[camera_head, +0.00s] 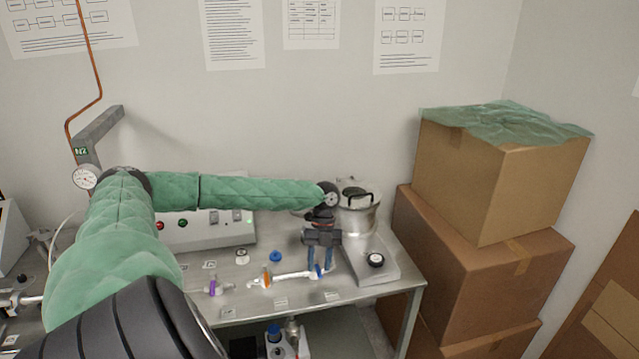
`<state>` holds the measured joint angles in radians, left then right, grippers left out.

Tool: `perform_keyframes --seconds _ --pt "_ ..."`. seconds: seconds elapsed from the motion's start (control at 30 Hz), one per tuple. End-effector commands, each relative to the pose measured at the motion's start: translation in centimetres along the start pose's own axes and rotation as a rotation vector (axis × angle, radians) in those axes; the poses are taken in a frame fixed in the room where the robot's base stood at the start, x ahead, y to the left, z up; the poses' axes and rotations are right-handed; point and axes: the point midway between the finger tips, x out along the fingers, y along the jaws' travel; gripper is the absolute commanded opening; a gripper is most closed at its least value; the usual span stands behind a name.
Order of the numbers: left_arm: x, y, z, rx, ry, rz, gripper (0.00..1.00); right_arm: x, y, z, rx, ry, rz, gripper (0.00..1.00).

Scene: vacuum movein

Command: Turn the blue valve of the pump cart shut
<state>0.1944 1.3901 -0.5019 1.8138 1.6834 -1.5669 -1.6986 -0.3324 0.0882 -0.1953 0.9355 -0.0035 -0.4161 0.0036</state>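My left arm, in a green quilted sleeve, reaches from the left across the steel cart top (345,306). Its gripper (319,268) points down at the right end of a white pipe (293,275). The two blue-looking fingers are apart, with a gap between them. The blue valve (317,271) shows small and low between the fingertips, partly hidden by them; I cannot tell whether they touch it. An orange valve (266,276) and a purple valve (214,287) stand further left along the pipework. My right gripper is not in view.
A blue-topped knob (275,257) stands behind the pipe. A control box (209,226) stands behind. Stacked cartons (480,260) fill the right side.

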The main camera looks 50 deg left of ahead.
Motion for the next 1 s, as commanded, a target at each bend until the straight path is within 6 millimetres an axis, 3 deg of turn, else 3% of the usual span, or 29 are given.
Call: perform_keyframes --seconds 0.37,0.47,0.63,1.0 --pt "-0.9 -0.1 0.1 0.000 -0.001 -0.001 0.35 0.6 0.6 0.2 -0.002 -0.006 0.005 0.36" --pt "-2.2 -0.1 0.2 0.000 -0.001 -0.001 0.35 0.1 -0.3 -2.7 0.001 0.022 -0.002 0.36" --pt "-5.0 -0.1 0.2 -0.001 -0.001 -0.002 0.35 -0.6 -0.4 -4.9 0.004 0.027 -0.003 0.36" --pt "-7.7 0.0 0.1 -0.001 0.000 0.001 0.35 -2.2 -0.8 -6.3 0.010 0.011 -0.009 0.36"
